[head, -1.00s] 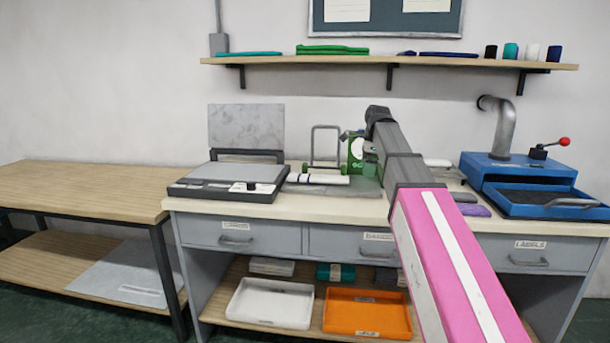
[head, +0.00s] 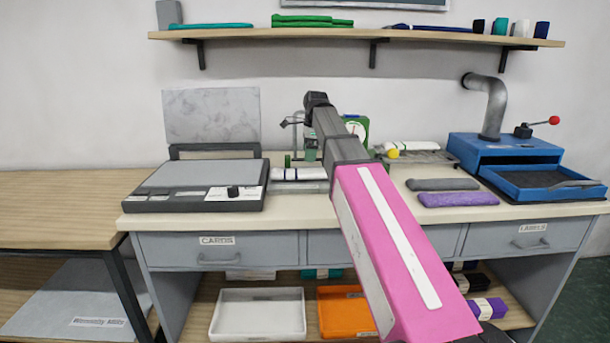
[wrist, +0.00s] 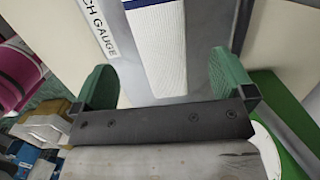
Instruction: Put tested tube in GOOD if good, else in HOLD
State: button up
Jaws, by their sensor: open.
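A white knitted tube with a navy band lies on the grey base of the stretch gauge; the tube shows in the head view (head: 297,175) and the wrist view (wrist: 163,45). The gauge's green dial housing (head: 361,128) is partly behind my arm, and its reading is not legible. My gripper (wrist: 164,82) is open, with its green fingers either side of the tube's near end and apart from it. A white tray (head: 258,333) and an orange tray (head: 347,328) sit on the lower shelf. Their labels cannot be read, and my arm partly covers the orange one.
A grey flat device with a raised lid (head: 212,115) stands left on the bench. A blue press (head: 500,150) stands right. Grey and purple pieces (head: 458,199) lie before a rack (head: 430,157) holding a white roll. A wooden table (head: 60,200) is at far left.

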aim_at(307, 171)
jog(key=shift+s+a+f, duration=0.1)
jog(key=shift+a+f, duration=0.05)
jog(key=shift+f, duration=1.05)
jog(key=shift+w+a+f, duration=0.1)
jog(key=shift+a+f, duration=0.05)
jog(key=shift+f, duration=1.05)
jog(key=shift+s+a+f, duration=0.1)
jog(key=shift+a+f, duration=0.05)
jog(key=shift+f, duration=1.05)
jog(key=c, duration=1)
jog(key=shift+r, duration=0.15)
